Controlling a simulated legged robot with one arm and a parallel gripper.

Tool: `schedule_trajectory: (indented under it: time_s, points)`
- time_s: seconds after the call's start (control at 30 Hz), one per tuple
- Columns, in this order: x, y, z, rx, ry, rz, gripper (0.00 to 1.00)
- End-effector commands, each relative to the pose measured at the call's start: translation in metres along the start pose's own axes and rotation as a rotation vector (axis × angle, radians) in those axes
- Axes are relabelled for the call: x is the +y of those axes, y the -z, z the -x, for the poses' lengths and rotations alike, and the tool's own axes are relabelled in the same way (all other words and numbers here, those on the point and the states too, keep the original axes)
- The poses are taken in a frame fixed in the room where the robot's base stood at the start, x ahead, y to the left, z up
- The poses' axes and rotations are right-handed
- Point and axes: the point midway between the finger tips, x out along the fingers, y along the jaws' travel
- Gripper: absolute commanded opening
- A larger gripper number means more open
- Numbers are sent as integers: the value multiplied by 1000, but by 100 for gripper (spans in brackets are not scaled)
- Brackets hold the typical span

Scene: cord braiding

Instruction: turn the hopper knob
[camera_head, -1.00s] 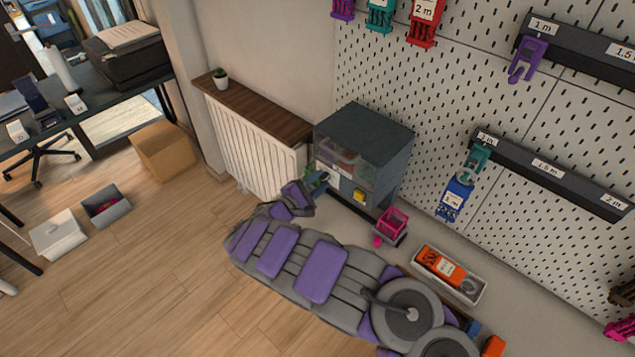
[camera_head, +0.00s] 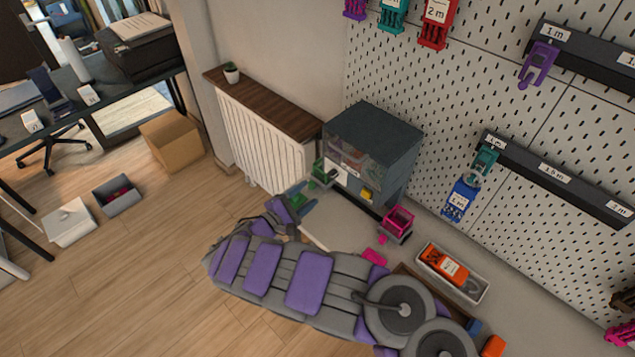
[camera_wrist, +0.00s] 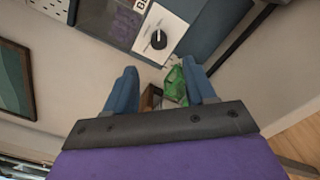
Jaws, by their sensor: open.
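The hopper (camera_head: 385,125) is a dark grey cabinet with a clear front, standing against the pegboard wall. Its black knob (camera_wrist: 158,39) with a white pointer mark sits on a white panel (camera_wrist: 172,27) in the wrist view. In the head view the knob (camera_head: 333,174) is small, low on the hopper's front left. My gripper (camera_wrist: 160,68) has its two blue fingers apart with nothing held. In the wrist view the knob lies beyond the fingertips, apart from them. In the head view my gripper (camera_head: 303,194) is just left of and below the hopper front.
A green object (camera_wrist: 175,84) shows between the fingers, beyond them. A pink open bin (camera_head: 398,222) stands right of the hopper, with a pink piece (camera_head: 375,257) near it. A grey tray (camera_head: 478,292) holds an orange item. A radiator (camera_head: 262,140) stands left of the hopper.

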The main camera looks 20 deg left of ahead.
Motion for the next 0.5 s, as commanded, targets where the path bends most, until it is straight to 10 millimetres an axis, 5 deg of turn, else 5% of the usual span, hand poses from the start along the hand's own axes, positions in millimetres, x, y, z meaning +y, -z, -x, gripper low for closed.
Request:
schedule_trajectory:
  time_s: [0.2, 0.5]
  points:
    - [1, 0, 48, 3, -2, 0, 55]
    - [0, 1, 82, 1, 2, 1, 55]
